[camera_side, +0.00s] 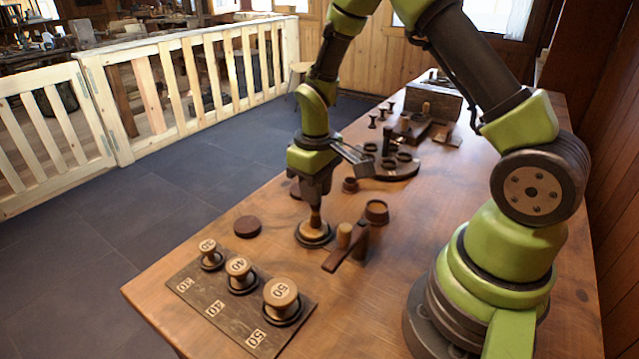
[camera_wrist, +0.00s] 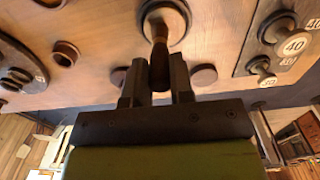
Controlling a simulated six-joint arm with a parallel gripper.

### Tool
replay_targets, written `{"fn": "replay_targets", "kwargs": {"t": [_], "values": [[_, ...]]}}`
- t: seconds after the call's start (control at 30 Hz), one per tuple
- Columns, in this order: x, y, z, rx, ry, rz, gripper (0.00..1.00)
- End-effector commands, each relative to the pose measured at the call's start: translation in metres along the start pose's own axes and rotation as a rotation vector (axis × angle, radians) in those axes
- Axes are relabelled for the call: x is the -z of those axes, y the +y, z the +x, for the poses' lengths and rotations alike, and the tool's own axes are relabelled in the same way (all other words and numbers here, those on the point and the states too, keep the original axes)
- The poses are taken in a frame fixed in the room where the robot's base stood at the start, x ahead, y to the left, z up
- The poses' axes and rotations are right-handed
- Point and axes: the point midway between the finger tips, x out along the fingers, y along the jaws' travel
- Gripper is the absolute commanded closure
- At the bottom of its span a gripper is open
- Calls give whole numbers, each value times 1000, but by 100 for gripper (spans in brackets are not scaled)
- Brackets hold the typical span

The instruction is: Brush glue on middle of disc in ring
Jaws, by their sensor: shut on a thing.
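The disc also shows in the wrist view (camera_wrist: 178,22). The brush's lower end is over the disc's middle and seems to meet it; the tip is hidden, so contact and any glue cannot be told.
A dark board (camera_side: 222,313) marked 30, 40 and 50 holds spools at the front left. A dark round disc (camera_side: 247,227) lies left of the ring. To the right are a wooden rest (camera_side: 331,264) and a small pot (camera_side: 377,212). A round rack (camera_side: 408,172) stands farther back.

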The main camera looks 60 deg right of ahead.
Motion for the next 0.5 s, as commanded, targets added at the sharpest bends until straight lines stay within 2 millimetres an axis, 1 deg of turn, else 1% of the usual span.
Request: {"fn": "replay_targets", "kwargs": {"t": [0.03,0.37,0.5], "values": [[0,-6,0,0,0,-3,97],[0,-36,0,0,0,-3,97],[0,-22,0,0,0,5,97]]}}
